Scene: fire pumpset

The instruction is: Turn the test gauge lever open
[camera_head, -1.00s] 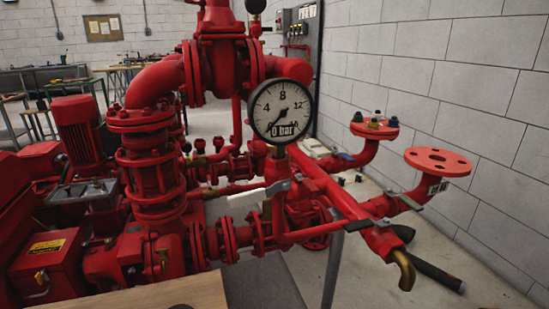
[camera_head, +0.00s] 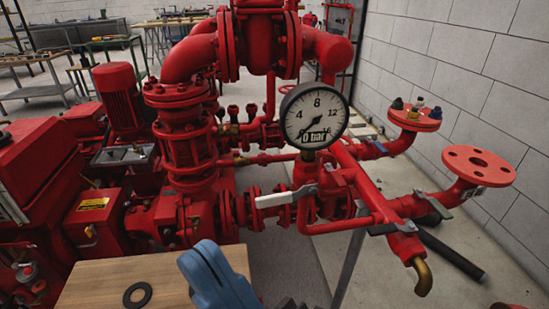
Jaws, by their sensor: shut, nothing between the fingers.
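The round white pressure gauge (camera_head: 315,116) stands upright on its stem, its face reading 0 bar. Just below it, a pale grey lever (camera_head: 287,197) sits at the valve on the red stem. It points left, roughly level and crosswise to the stem. A blue two-lobed shape (camera_head: 212,272) at the bottom edge appears to be my gripper, with its lobes together and nothing seen between them. It is nearer the camera than the lever, below and left of it in the picture, and apart from it. Its lower part is cut off.
A wooden board (camera_head: 100,280) with a black ring (camera_head: 137,295) lies in front. Red pump pipework fills the left and middle. A flanged outlet (camera_head: 478,165) and brass spout (camera_head: 423,276) stand right, before a block wall (camera_head: 480,60). Open floor shows below the lever.

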